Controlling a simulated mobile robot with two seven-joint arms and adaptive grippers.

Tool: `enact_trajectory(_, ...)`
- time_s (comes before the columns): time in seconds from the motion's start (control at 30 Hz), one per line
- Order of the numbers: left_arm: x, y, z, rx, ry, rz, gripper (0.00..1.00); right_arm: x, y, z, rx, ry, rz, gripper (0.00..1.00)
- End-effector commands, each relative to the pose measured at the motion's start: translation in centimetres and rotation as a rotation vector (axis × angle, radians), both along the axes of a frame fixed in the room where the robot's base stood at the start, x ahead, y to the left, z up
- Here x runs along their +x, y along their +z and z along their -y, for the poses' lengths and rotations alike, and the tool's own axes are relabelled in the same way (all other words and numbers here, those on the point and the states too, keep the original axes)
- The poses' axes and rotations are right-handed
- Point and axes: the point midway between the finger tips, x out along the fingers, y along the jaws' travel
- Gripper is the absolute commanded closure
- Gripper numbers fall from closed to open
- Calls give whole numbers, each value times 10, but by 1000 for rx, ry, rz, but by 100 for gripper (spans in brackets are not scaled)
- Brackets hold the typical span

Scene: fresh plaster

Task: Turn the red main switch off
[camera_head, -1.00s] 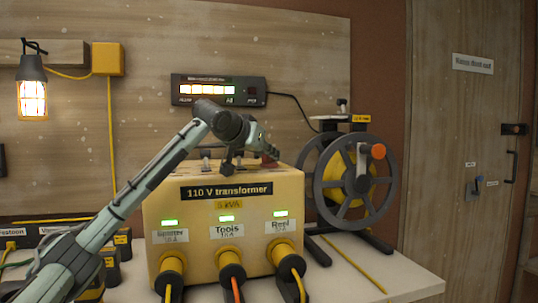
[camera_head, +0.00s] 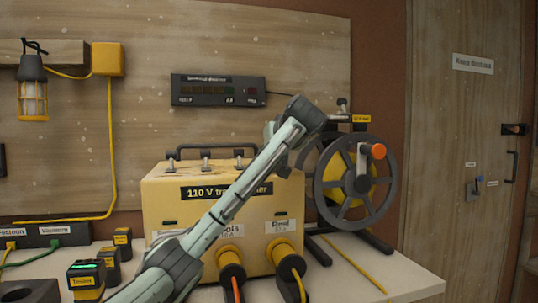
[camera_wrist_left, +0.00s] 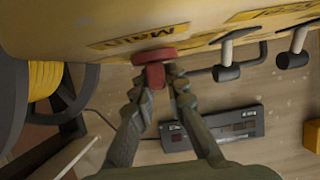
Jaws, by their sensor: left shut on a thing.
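The yellow 110 V transformer (camera_head: 160,195) stands on the bench, partly covered by my left arm in the head view. Its small indicator windows are dark. In the left wrist view the red main switch (camera_wrist_left: 154,55) sticks out beside a "MAIN" label (camera_wrist_left: 135,38) on the yellow casing. My left gripper (camera_wrist_left: 158,77) is shut on the switch's red stem, a finger on each side. In the head view my arm reaches over the transformer to its right end; fingers and switch are hidden there behind my wrist. The right gripper is not in view.
The cable reel (camera_head: 330,200) stands close right of the transformer. The wall display (camera_head: 217,90) and hanging lamp (camera_head: 32,100) are dark. Cabled plugs (camera_head: 230,268) stick out of the transformer's front. Small black-and-yellow blocks (camera_head: 87,280) stand at left. The bench's right front is mostly clear.

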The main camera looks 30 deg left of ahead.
Motion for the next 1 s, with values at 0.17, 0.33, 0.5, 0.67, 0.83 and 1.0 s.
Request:
enact_trajectory(0.17,1,-2,3,-3,165,-7,100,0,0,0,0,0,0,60)
enact_trajectory(0.33,1,-2,3,-3,327,-8,100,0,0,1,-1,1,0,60)
enact_trajectory(0.5,1,-2,2,-1,482,-9,100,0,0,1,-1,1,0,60)
enact_trajectory(0.67,1,-1,2,0,596,-8,100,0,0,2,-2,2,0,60)
enact_trajectory(0.83,0,-1,1,0,679,-7,100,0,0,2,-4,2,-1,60)
enact_trajectory(1.0,0,-1,1,-1,732,-5,100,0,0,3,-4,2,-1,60)
